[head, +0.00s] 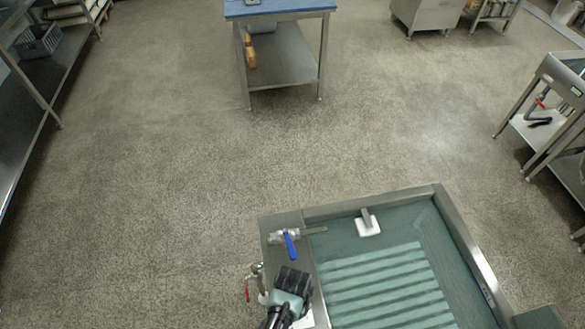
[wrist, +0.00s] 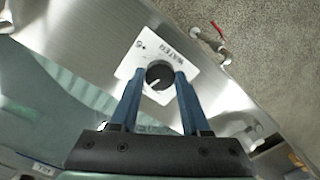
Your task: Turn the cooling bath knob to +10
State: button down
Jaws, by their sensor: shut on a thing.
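The cooling bath is a steel-rimmed basin (head: 465,240) with a green ribbed inside, at the lower right of the head view. My gripper (head: 292,275) is over its left rim. In the wrist view, the black round knob (wrist: 159,75) with a white pointer line sits on a white label plate (wrist: 130,63) on the steel rim. The label shows upside-down lettering and a mark that looks like +5. My gripper's blue fingers (wrist: 159,80) are shut on the knob, one on each side. The pointer slants toward the lower left in the picture. The knob is hidden in the head view.
A blue-handled valve (head: 290,245) stands on the rim just beyond my gripper. A red-handled tap (head: 248,289) is on the outer left side. A white block (head: 368,228) is at the bath's back edge. A blue-topped table (head: 278,8) stands farther off, with open floor between.

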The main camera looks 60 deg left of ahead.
jog(key=shift+m, duration=1.6)
jog(key=shift+c, duration=1.8)
grip_release()
jog(key=shift+r, duration=0.1)
notch_tip(320, 180, up, 13)
jog(key=shift+p, duration=0.4)
